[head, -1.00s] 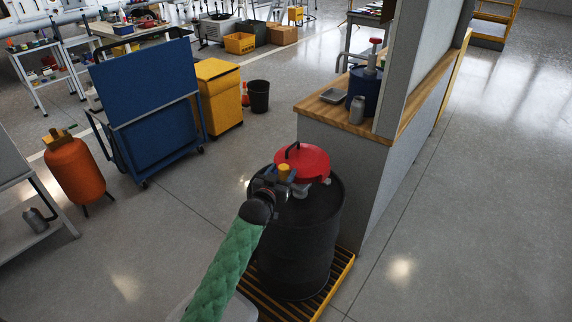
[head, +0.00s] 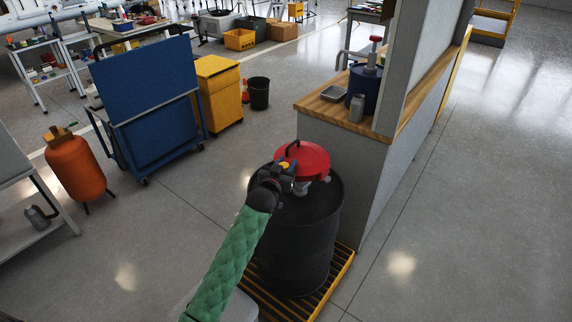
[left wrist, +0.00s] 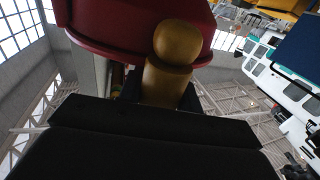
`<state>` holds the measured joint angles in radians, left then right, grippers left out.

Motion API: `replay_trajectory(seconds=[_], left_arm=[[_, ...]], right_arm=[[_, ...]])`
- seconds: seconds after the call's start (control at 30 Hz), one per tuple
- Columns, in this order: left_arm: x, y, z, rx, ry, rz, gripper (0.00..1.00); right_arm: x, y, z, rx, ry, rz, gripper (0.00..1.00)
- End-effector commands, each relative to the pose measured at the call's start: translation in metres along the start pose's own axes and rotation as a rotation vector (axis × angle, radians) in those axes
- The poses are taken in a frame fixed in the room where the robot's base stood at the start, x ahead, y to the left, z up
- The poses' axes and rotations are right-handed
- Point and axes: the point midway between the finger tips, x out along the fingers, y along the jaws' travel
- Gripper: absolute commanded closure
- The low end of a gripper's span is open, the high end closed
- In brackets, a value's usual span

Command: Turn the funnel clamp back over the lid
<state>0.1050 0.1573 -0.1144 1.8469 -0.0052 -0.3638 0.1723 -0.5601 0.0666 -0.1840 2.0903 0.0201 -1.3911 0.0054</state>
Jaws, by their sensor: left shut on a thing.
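The funnel's red lid (head: 304,160) sits on top of the black drum (head: 300,245), with a dark handle on it. In the left wrist view the red lid (left wrist: 130,30) fills the upper middle. The clamp (left wrist: 168,70) shows there as a yellow-brown rounded knob right in front of the lid's rim. My left gripper (head: 284,168) is at the lid's left front side, shut on the clamp, whose yellow end shows just above the fingers. The gripper hides most of the clamp in the head view. My right gripper is not in view.
The drum stands on a yellow-edged slatted pallet (head: 335,285). A grey partition with a wooden counter (head: 318,104) stands close behind it on the right, carrying a blue container (head: 364,88) and a grey bottle (head: 357,108). Open floor lies left and right.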

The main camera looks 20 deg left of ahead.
Motion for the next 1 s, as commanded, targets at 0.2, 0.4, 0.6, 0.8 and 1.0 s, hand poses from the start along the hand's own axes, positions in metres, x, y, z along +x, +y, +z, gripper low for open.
replay_trajectory(seconds=[0.2,0.4,0.6,0.8,1.0], left_arm=[[0.001,0.0,-0.001,0.003,0.001,0.028,0.88],[0.001,0.002,-0.001,0.003,0.002,0.079,0.89],[0.0,0.002,0.0,0.001,0.0,0.107,0.89],[0.0,0.002,0.0,0.0,-0.001,0.11,0.89],[0.0,0.002,0.0,0.0,-0.001,0.11,0.54]], right_arm=[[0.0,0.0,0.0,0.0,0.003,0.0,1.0],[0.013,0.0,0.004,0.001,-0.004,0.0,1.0],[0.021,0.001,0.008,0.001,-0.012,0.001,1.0],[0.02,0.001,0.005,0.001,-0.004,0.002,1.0],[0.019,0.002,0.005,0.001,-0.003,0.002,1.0]])
